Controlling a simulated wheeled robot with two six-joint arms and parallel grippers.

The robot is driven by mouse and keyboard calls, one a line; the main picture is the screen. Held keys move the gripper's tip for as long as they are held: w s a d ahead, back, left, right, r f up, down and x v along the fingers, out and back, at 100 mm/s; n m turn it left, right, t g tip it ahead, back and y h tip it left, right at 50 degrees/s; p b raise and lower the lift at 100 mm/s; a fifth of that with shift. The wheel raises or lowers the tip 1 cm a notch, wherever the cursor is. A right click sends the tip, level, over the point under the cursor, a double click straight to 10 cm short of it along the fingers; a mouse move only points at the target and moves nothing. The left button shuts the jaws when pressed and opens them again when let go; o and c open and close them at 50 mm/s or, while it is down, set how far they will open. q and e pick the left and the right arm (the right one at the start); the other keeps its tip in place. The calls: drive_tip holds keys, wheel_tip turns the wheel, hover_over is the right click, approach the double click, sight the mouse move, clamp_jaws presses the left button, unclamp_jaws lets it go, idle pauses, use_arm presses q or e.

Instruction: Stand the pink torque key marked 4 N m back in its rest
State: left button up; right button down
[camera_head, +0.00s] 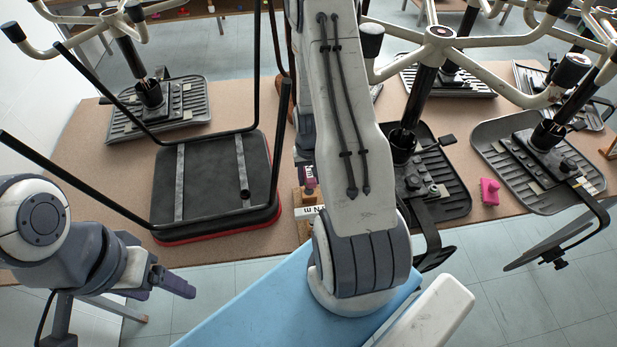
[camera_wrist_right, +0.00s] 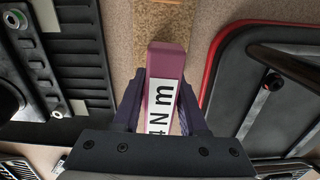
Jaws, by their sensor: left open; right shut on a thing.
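The pink torque key (camera_wrist_right: 165,75) has a white label with N m and part of a 4 in view. My right gripper (camera_wrist_right: 163,110) is shut on it, one dark finger on each side. In the head view the key (camera_head: 309,176) shows as a small part beside my right arm, which hides most of that gripper. The wooden rest (camera_head: 301,198) with a white label stands just below the key at the bench's near edge. Its wood also shows past the key's end in the wrist view (camera_wrist_right: 163,18). I cannot tell whether they touch. My left gripper (camera_head: 172,281) is open, empty, at the lower left.
A black seat panel with a red edge (camera_head: 212,185) lies left of the rest, its frame rising above it. Dark chair mechanisms with pale-armed bases (camera_head: 435,190) stand to the right. A pink block (camera_head: 489,191) lies between them. Bare bench (camera_head: 95,175) shows at left.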

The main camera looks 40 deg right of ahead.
drive_tip(key=shift+f, duration=0.1)
idle(0.3)
drive_tip(key=shift+f+b, duration=1.55)
drive_tip(key=shift+f, duration=0.35)
drive_tip(key=shift+c, duration=1.8)
unclamp_jaws()
drive_tip(key=shift+r, duration=0.1)
